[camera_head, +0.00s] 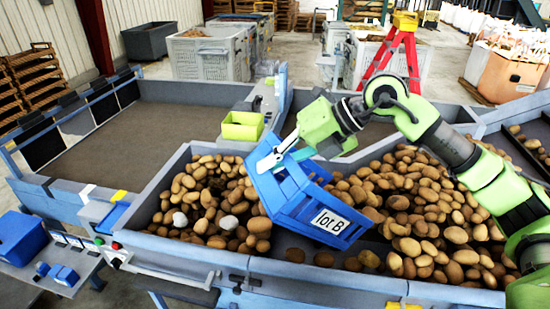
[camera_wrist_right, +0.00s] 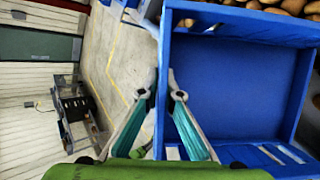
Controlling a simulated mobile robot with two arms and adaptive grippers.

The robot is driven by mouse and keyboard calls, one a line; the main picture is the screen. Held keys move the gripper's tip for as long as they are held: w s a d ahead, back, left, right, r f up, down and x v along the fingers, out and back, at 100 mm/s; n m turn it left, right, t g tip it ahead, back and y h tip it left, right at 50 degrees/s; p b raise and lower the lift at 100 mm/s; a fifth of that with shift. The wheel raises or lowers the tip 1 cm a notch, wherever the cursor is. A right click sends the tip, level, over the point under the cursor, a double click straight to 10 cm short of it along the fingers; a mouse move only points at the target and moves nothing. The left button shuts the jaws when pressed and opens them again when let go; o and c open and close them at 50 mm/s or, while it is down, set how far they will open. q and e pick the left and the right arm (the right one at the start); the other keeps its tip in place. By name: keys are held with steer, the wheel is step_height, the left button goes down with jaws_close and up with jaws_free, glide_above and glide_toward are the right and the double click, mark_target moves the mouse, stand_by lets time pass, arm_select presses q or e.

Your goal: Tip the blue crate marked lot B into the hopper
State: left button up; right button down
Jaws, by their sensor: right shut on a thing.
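The blue crate marked lot B (camera_head: 305,212) hangs tilted over the potato-filled hopper (camera_head: 180,254), its label facing the front right. My right gripper (camera_head: 277,152) is shut on the crate's upper rim at its far left side. In the right wrist view, the gripper's fingers (camera_wrist_right: 164,88) straddle one wall of the crate (camera_wrist_right: 240,85). The part of the crate's inside that shows there is bare blue, with no potatoes seen in it. Potatoes (camera_head: 420,185) lie in the hopper on both sides of the crate. My left gripper is not in view.
A yellow-green bin (camera_head: 242,126) stands on the hopper's back edge. An empty brown bed (camera_head: 130,140) lies at the left. A blue box (camera_head: 20,238) and a control panel with buttons (camera_head: 115,255) are at the front left. A red stepladder (camera_head: 398,52) stands behind.

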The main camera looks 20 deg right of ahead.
steer(key=a+f+n+h+b, duration=0.1)
steer(key=a+f+h+b, duration=0.2)
steer(key=f, duration=0.5)
steer(key=a+f+n+h+b, duration=0.1)
steer(key=a+f+h+b, duration=0.2)
steer(key=a+f+h, duration=0.2)
step_height(320, 180, down, 4)
steer(key=shift+a+r+h+b, duration=0.1)
steer(key=shift+a+h+b, duration=0.2)
steer(key=shift+a, duration=0.7)
steer(key=shift+s, duration=0.1)
